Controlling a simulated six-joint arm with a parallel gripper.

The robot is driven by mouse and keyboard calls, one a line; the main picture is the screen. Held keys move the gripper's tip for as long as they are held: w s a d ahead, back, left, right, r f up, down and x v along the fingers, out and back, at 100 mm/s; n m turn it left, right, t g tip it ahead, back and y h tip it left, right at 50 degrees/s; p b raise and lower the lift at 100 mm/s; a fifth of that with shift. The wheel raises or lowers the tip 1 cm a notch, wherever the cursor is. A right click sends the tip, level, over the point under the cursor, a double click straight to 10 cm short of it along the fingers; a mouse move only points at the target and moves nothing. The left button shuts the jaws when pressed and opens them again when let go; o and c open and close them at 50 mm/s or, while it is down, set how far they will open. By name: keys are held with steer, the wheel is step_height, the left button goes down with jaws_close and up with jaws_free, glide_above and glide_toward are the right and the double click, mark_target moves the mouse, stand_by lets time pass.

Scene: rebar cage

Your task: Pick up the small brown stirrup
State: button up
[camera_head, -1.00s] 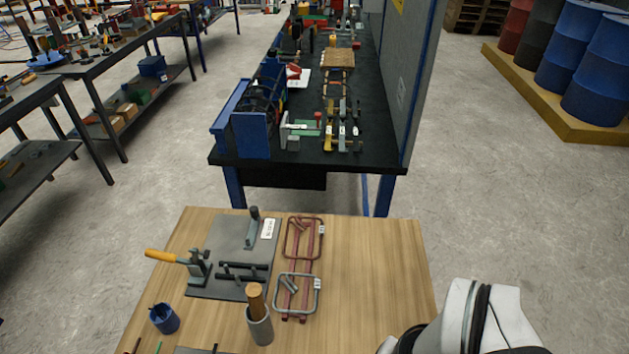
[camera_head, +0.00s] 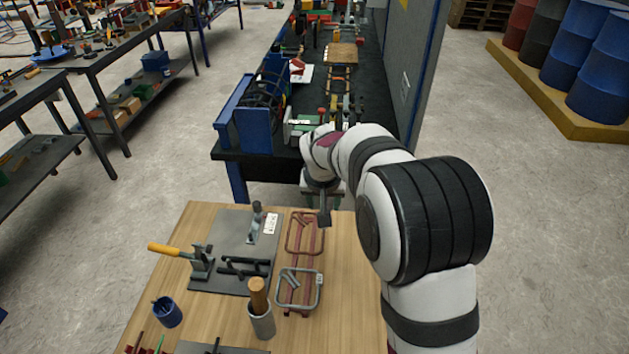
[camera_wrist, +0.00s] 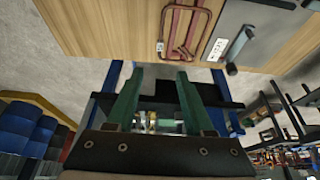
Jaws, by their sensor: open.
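The small brown stirrup (camera_head: 289,233) is a reddish-brown bent-rod loop lying on two brown rails on the wooden table. It also shows upside down at the top of the wrist view (camera_wrist: 201,33). A grey stirrup (camera_head: 279,288) lies on the rails in front of it. My gripper (camera_head: 324,212) is at the table's far edge, above and just right of the brown stirrup, apart from it. In the wrist view my gripper (camera_wrist: 160,74) has its two green fingers spread with no stirrup between them.
Left of the stirrups is a dark plate (camera_head: 225,225) with an orange-handled bending tool (camera_head: 175,249). A grey cup (camera_head: 262,325) and a blue cup (camera_head: 167,316) stand nearer. A black workbench (camera_head: 378,135) stands behind. The table right of the rails is bare.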

steer(key=x, duration=1.5)
steer(key=shift+f, duration=0.1)
jaws_close()
stand_by(0.6)
